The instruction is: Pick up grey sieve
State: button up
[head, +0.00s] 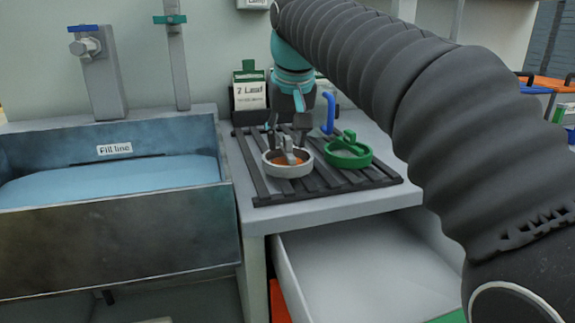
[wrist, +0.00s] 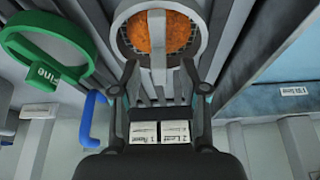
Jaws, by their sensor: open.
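In the wrist view the grey sieve (wrist: 122,42) is at the top centre, partly cut off by the frame edge. My gripper (head: 287,138) is open and points down over the sieve. In the wrist view my gripper (wrist: 160,72) has its fingers apart, with the grey handle (wrist: 158,55) showing between them. I cannot tell whether the fingers touch the handle.
A green sieve (head: 350,159) marked "Fine" stands close by on the rack's right. A blue hooked piece (head: 328,113) and a labelled card (head: 249,92) stand behind. A basin (head: 110,178) of blue liquid is left. An open white drawer (head: 365,265) is below.

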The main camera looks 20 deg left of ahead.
jog(key=shift+f, duration=0.3)
grip_shut()
jog(key=shift+r, duration=0.15)
